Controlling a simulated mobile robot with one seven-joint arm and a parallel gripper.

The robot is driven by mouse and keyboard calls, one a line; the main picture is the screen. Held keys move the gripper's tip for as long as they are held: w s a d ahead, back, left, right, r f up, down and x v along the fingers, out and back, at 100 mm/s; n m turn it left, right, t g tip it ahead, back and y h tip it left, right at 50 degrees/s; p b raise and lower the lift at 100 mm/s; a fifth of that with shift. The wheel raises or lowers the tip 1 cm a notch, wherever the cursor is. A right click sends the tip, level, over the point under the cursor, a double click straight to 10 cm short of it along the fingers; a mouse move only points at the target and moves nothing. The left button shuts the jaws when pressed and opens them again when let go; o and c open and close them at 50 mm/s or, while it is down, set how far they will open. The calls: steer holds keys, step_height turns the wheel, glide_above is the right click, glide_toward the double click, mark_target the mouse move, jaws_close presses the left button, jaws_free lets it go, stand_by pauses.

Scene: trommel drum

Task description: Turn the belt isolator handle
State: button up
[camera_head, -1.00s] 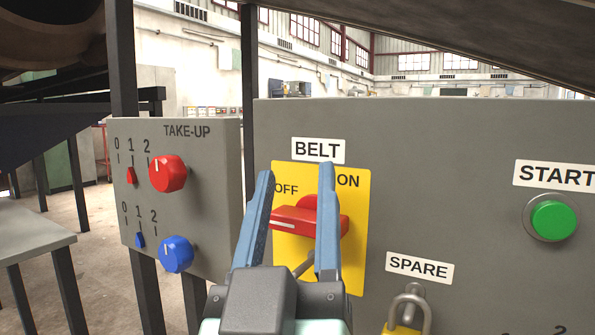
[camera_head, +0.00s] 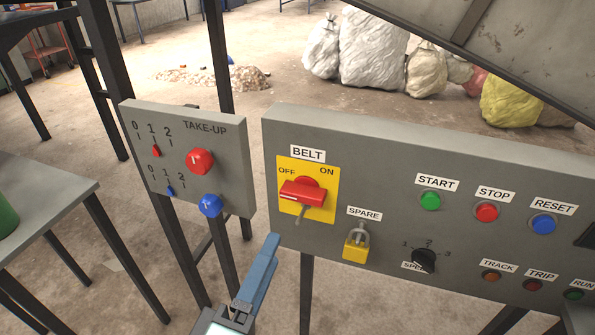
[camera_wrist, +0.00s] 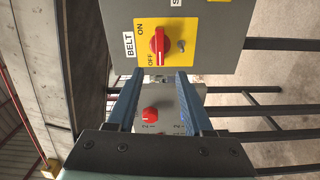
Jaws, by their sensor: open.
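The belt isolator is a red handle (camera_head: 302,193) on a yellow plate (camera_head: 318,213) under the BELT label. It lies nearly level, its white-marked end toward OFF at the left. A small metal piece (camera_head: 301,215) is below it. My gripper (camera_head: 268,256) is below and left of the plate, apart from the handle; its blue fingers overlap in this view. In the wrist view my gripper (camera_wrist: 158,73) is open and empty, with the red handle (camera_wrist: 159,45) beyond the fingertips, roughly in line with the gap.
The TAKE-UP panel (camera_head: 232,180) with red and blue knobs stands left of the main panel (camera_head: 385,150). START, STOP and RESET buttons are farther right. A table (camera_head: 60,205) stands at the left.

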mark_target(300, 200)
steer(key=shift+n, duration=0.5)
steer(key=x, duration=0.3)
steer(key=p+x, duration=0.1)
steer(key=x, duration=0.7)
steer(key=shift+w+d, duration=0.15)
steer(key=shift+d, duration=0.2)
jaws_close()
